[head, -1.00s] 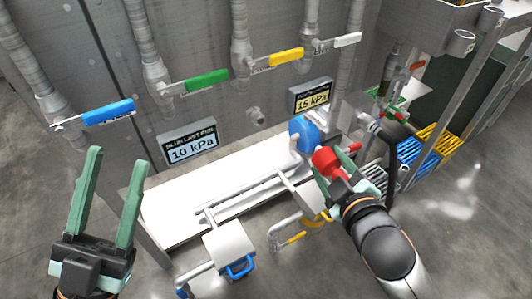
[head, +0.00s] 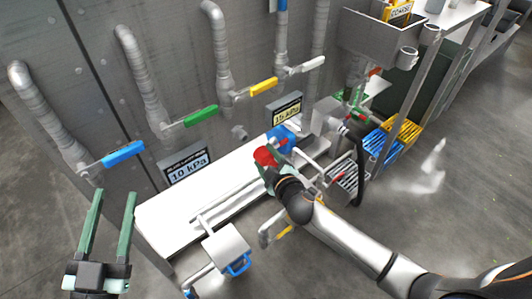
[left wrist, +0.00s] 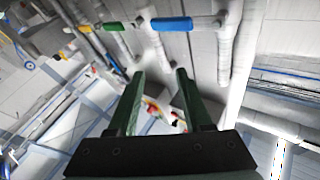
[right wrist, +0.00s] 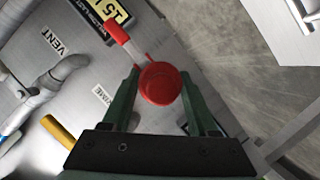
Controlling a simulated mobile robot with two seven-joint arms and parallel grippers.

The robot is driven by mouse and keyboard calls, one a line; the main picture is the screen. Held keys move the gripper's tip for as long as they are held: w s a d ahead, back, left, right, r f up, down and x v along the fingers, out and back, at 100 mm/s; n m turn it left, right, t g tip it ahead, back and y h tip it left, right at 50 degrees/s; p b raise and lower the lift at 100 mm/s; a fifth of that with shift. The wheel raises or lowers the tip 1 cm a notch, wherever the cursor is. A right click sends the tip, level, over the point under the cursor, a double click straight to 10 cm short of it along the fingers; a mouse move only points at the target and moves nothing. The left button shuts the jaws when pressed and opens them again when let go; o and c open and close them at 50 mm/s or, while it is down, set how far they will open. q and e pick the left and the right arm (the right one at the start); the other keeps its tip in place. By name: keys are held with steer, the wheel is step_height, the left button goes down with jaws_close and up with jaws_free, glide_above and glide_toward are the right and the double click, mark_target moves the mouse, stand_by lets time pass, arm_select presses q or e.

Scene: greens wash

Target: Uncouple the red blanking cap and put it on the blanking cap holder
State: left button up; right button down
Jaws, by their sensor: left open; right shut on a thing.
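The red blanking cap (head: 264,156) is held in my right gripper (head: 270,172), in front of the metal panel and left of the blue round fitting (head: 281,138). In the right wrist view the round red cap (right wrist: 160,83) sits between the two green fingertips, with a red-ended lever beside it. Whether the cap is fully clear of any fitting is hard to tell. My left gripper (head: 113,215) is open and empty at the lower left; in its own wrist view nothing is between its fingers. I cannot make out the blanking cap holder with certainty.
Blue (head: 123,153), green (head: 201,116) and yellow (head: 263,87) valve levers line the panel above a white shelf (head: 160,215). Pressure displays (head: 186,163) hang there. A grey box on pipework (head: 226,243) stands in front. Blue and yellow crates (head: 404,131) are at right. The floor ahead is open.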

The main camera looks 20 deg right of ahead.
mark_target(257, 151)
arm_select(q)
steer(key=shift+f, duration=0.15)
arm_select(e)
steer(key=shift+w, duration=0.2)
steer(key=shift+w+a, duration=0.3)
steer(key=shift+w, duration=0.3)
steer(key=shift+w+a, duration=0.25)
steer(key=shift+w, duration=0.35)
steer(key=shift+w+a+b, duration=0.15)
steer(key=shift+w+b, duration=0.25)
arm_select(q)
step_height(257, 151, up, 6)
steer(key=s+m+t+h, duration=0.1)
steer(key=s+m+h, duration=0.1)
steer(key=h, duration=0.1)
steer(key=shift+s+d+r+t, duration=0.2)
steer(key=shift+d+t, duration=0.1)
steer(key=shift+t, duration=0.1)
arm_select(e)
steer(key=shift+w+a, duration=0.3)
steer(key=shift+w, duration=0.5)
arm_select(q)
steer(key=shift+w+f, duration=0.1)
